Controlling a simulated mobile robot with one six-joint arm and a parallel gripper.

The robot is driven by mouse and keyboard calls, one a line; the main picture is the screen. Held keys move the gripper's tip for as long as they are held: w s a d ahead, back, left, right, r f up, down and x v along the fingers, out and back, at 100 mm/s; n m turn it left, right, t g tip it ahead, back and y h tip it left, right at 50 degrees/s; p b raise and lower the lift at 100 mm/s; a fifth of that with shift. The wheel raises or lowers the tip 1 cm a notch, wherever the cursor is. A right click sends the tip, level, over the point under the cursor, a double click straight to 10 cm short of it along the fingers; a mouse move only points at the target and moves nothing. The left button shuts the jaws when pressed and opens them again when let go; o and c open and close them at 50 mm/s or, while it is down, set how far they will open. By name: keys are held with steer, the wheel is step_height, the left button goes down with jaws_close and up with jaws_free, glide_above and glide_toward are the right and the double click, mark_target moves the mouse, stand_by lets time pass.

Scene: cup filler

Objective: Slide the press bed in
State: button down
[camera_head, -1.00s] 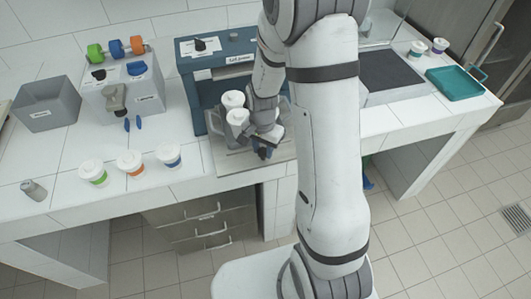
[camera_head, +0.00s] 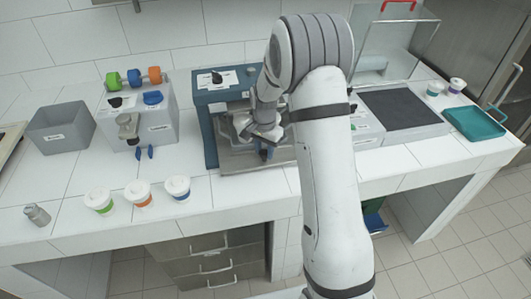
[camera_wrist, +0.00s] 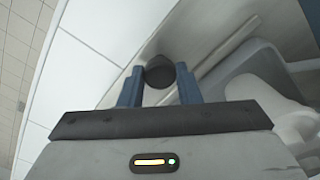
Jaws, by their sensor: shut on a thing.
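The blue lid press (camera_head: 208,128) stands against the wall at the middle of the counter in the head view. Its grey press bed (camera_head: 235,163) lies low at its front, with its front part still showing outside the frame. My gripper (camera_head: 264,154) is at the bed's front edge. In the wrist view, the blue fingers of my gripper (camera_wrist: 160,90) are closed around a dark round knob (camera_wrist: 160,70), which stands on the pale bed surface (camera_wrist: 205,48). My arm hides the right part of the press and bed, and what stands on the bed is mostly hidden.
Three lidded cups, green (camera_head: 99,201), orange (camera_head: 138,193) and blue (camera_head: 177,188), stand left of the press near the counter's front. A grey bin (camera_head: 62,128) and a dispenser (camera_head: 140,118) stand behind them. A teal tray (camera_head: 475,123) lies far right.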

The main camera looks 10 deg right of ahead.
steer(key=c, duration=1.1)
jaws_free()
steer(key=shift+r+b, duration=0.7)
steer(key=shift+r, duration=3.25)
